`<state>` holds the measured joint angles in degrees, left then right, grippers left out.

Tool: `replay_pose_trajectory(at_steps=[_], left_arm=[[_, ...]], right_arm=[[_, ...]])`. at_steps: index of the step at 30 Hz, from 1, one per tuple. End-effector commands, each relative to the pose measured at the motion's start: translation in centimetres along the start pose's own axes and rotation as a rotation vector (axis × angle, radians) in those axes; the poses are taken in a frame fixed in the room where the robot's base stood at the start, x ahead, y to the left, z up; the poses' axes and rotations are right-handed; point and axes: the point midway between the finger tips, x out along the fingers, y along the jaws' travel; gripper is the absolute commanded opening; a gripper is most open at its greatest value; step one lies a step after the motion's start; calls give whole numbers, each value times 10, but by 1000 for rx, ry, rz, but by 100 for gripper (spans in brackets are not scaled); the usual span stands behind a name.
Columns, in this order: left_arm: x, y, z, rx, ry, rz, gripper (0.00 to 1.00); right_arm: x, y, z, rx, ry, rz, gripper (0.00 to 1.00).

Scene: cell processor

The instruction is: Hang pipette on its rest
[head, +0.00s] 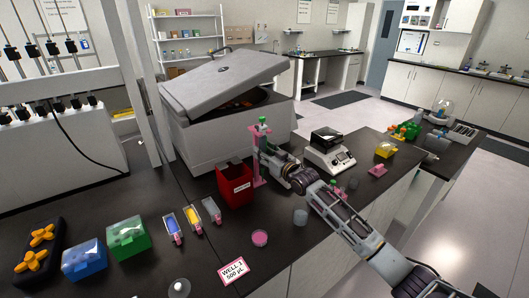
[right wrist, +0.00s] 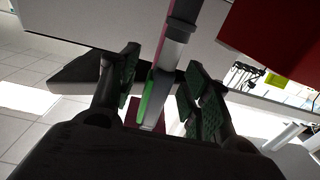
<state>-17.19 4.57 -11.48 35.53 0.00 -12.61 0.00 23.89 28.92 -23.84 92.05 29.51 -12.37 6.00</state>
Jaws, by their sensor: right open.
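A pink upright rest (head: 258,168) stands on the dark bench between the red bin and the white bench device. A green-topped part, which looks like the pipette (head: 262,121), shows at its top. My right gripper (head: 268,154) is at the rest, its arm coming in from the lower right. In the right wrist view my right gripper (right wrist: 160,88) is open, its two dark green-padded fingers on either side of a grey and green shaft, which looks like the pipette (right wrist: 173,54). Whether the pads touch it I cannot tell. My left gripper does not show.
A red bin (head: 235,185) stands just left of the rest, and a white device (head: 330,155) just right. A large grey lidded machine (head: 225,105) stands behind. Small colored trays, a blue box (head: 84,260) and a green box (head: 128,238) stand at left.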

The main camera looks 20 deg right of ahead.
Motion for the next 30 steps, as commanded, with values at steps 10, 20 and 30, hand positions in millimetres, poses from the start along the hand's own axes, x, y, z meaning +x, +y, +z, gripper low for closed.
replay_pose_trajectory(at_steps=[10, 20, 30], left_arm=[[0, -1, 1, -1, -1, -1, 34], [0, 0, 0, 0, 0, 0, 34], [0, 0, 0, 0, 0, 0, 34]], right_arm=[[-7, 0, 0, 0, 0, 0, 48], [-30, 0, 1, 0, -1, 0, 48], [-58, 0, 0, 0, 0, 0, 48]])
